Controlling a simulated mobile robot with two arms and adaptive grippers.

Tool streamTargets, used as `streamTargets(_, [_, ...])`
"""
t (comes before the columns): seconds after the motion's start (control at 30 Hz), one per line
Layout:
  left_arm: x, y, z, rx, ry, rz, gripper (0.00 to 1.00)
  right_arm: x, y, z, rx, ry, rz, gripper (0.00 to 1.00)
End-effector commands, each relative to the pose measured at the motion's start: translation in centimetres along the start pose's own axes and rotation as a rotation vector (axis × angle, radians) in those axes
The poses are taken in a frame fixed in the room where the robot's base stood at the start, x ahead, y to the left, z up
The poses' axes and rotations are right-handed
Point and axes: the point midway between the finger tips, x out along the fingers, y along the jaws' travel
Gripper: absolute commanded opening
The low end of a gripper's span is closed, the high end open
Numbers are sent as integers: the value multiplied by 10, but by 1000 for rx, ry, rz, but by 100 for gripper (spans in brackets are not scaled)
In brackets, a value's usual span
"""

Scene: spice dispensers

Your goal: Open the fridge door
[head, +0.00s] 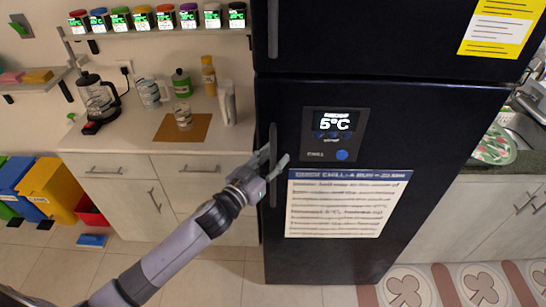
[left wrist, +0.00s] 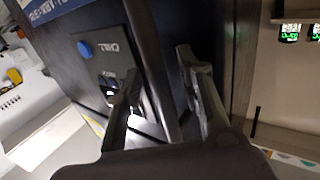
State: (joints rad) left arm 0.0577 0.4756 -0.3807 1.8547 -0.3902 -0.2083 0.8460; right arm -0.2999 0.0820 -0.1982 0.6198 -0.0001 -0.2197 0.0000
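The black fridge (head: 390,110) stands at centre right in the head view. Its lower door, with a 5°C display (head: 334,122), appears shut. A dark vertical handle (head: 273,197) runs along the left edge of this door. My left gripper (head: 274,157) is at the handle's middle, one finger on either side of it. In the left wrist view the handle (left wrist: 150,60) passes between the two open fingers (left wrist: 160,85), with a visible gap beside it. My right gripper is not in view.
A spice shelf (head: 160,32) hangs above. Coloured bins (head: 50,187) stand at far left. A patterned mat (head: 460,285) lies at front right. Floor before the fridge is clear.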

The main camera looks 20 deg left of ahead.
Motion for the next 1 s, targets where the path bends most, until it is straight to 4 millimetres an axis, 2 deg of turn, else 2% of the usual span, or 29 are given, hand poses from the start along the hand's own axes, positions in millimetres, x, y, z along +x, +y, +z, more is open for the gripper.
streamTargets(0.13, [0, 0, 0, 0, 0, 0, 34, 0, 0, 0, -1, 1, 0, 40])
streamTargets(0.63, [0, 0, 0, 0, 0, 0, 1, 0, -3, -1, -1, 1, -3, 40])
streamTargets(1.0, [0, 0, 0, 0, 0, 0, 0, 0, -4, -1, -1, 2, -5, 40])
